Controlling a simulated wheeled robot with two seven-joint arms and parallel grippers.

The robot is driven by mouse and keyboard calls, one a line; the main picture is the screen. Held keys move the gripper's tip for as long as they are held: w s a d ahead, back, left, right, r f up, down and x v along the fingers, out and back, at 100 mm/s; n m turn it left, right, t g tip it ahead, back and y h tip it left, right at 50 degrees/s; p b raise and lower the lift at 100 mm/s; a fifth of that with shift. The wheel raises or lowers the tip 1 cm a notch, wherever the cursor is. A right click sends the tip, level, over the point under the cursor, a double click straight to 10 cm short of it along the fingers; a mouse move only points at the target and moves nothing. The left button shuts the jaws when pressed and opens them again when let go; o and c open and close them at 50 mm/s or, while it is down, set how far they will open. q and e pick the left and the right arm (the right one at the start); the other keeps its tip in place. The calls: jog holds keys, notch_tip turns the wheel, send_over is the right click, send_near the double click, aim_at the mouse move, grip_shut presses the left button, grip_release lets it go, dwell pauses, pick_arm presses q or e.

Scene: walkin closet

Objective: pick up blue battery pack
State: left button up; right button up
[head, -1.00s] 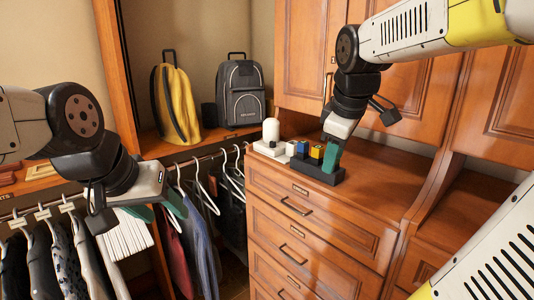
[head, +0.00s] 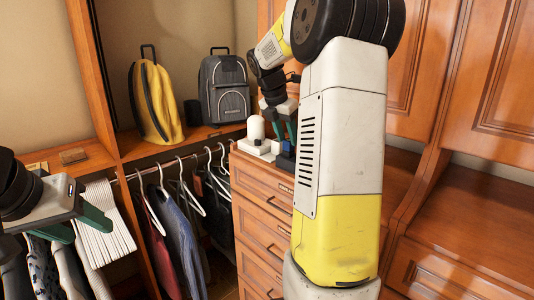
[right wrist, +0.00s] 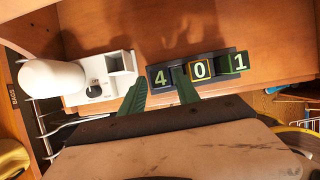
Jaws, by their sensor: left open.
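A dark blue block marked 4 (right wrist: 160,77), which looks like the blue battery pack, stands at the left end of a dark holder in the right wrist view. My right gripper (right wrist: 160,82) is open, with one green finger left of this block and the other by its right side. Contact cannot be told. In the head view my right gripper (head: 284,127) is over the dresser top, and my right arm hides most of the holder. My left gripper (head: 86,230) is open and empty at the left, in front of the hanging clothes.
In the holder, a yellow-framed block marked 0 (right wrist: 200,69) and a green block marked 1 (right wrist: 233,63) stand right of the blue one. A white device with a rounded bottle shape (right wrist: 52,80) is close on the left. A backpack (head: 224,88) and yellow bag (head: 155,100) are on the shelf.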

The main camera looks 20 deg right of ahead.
aim_at(288, 140)
jog(key=shift+x, duration=1.55)
jog(key=shift+s, duration=0.1)
grip_shut()
jog(key=shift+r, duration=0.1)
